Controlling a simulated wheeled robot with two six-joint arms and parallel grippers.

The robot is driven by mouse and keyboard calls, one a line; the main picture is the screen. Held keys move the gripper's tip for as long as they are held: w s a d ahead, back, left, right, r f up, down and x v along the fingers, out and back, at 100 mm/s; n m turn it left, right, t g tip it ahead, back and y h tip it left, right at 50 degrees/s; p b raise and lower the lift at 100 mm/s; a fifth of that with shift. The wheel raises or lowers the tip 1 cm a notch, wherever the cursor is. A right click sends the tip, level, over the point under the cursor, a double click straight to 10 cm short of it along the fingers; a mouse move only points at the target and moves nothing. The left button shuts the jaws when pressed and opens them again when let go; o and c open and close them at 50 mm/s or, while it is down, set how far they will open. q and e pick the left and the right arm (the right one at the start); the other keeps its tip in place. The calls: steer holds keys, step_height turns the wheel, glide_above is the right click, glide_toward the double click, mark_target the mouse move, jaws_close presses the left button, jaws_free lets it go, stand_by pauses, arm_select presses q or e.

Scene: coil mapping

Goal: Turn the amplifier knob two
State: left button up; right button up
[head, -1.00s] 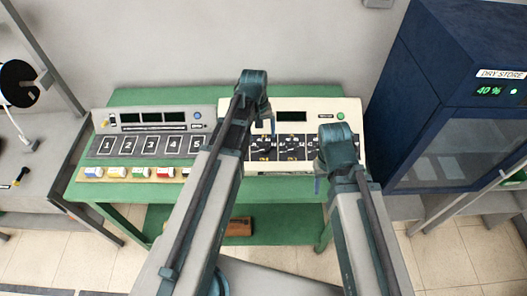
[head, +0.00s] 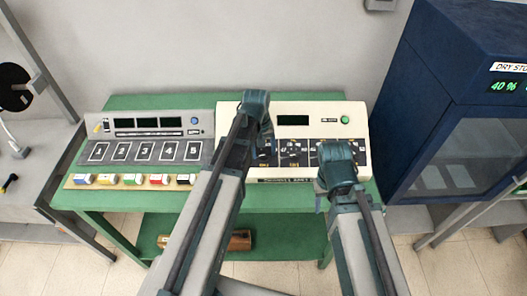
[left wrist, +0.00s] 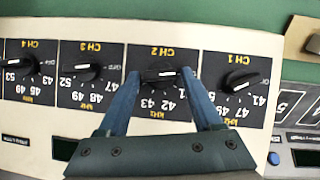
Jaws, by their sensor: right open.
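The cream amplifier (head: 293,107) stands on the green table, with a row of black channel panels. In the left wrist view its front shows upside down, and knob two, a black knob (left wrist: 158,76) under the CH 2 label, points sideways. My left gripper (left wrist: 160,74) is open, with one blue finger on each side of this knob and a small gap visible to each side. In the head view my left arm and wrist cover much of the amplifier's left part. My right gripper (head: 322,202) is open and empty in front of the amplifier's right part.
The CH 1 knob (left wrist: 236,78) and CH 3 knob (left wrist: 87,72) flank knob two. A grey numbered console (head: 150,151) stands left of the amplifier, with coloured blocks before it. A blue dry-store cabinet (head: 450,100) stands at the right.

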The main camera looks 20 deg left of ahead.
arm_select(q)
jaws_close()
steer(key=shift+m, duration=0.3)
steer(key=m+y, duration=0.1)
steer(key=m, duration=0.1)
steer(key=shift+d+m+y, duration=0.25)
steer(key=shift+m+y, duration=0.05)
steer(key=shift+y, duration=0.1)
steer(key=m+y, duration=0.1)
steer(key=m, duration=0.2)
steer(key=shift+d+f+g+y+b, duration=0.2)
steer(key=shift+g+y+b, duration=0.1)
steer(key=shift+y+b, duration=0.1)
steer(key=m+y, duration=0.1)
steer(key=m, duration=0.1)
steer(key=m+y+b, duration=0.1)
steer(key=m, duration=0.1)
steer(key=shift+s+d, duration=0.1)
steer(key=shift+d, duration=0.1)
steer(key=shift+s+d+m+t+y+b, duration=0.1)
steer(key=shift+m+t+y+b, duration=0.35)
steer(key=shift+m, duration=0.5)
steer(key=shift+d+m+t+y+b, duration=0.1)
steer(key=shift+m+t+y+b, duration=0.35)
steer(key=shift+m, duration=0.5)
